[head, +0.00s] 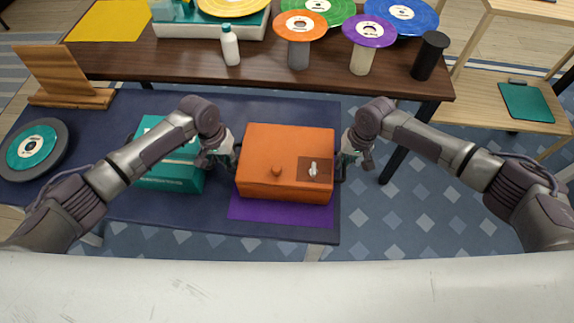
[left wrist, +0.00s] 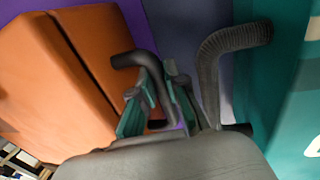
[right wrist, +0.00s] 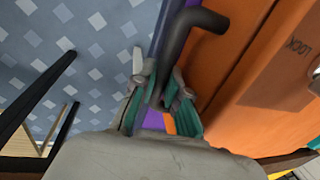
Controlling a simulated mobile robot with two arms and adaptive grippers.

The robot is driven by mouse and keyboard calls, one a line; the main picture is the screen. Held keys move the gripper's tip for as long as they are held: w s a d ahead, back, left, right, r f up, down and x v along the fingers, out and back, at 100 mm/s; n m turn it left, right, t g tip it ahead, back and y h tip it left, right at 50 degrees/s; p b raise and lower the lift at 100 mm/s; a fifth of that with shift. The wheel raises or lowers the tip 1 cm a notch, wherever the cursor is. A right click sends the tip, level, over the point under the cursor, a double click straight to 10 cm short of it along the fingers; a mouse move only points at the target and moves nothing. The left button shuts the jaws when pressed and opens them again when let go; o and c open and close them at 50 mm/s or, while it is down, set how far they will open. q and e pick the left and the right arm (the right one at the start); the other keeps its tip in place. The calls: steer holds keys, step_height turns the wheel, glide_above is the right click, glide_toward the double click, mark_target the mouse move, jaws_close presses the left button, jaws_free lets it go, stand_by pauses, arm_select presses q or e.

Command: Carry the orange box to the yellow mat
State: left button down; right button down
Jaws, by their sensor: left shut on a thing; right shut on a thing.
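The orange box (head: 285,150) has a knob and a brown latch plate on it. It is at the purple mat (head: 282,212) on the navy-topped table; I cannot tell whether it rests or is slightly raised. My left gripper (head: 225,150) is shut on the box's dark left handle (left wrist: 135,60), which also shows the box (left wrist: 60,80) beside it. My right gripper (head: 348,155) is shut on the right handle (right wrist: 180,40), close to the box's side (right wrist: 265,85). The yellow mat (head: 108,20) lies at the far left end of the brown table.
A teal box (head: 172,175) with its own handle (left wrist: 215,65) stands close left of my left gripper. A wooden stand (head: 65,75) and grey turntable (head: 32,150) are further left. The brown table (head: 180,58) holds a white bottle (head: 229,45), discs on posts and a black cylinder (head: 430,55).

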arm_select(q)
steer(key=shift+w+r, duration=0.1)
steer(key=shift+r, duration=0.1)
arm_select(e)
steer(key=shift+w+r, duration=0.1)
steer(key=shift+r, duration=0.1)
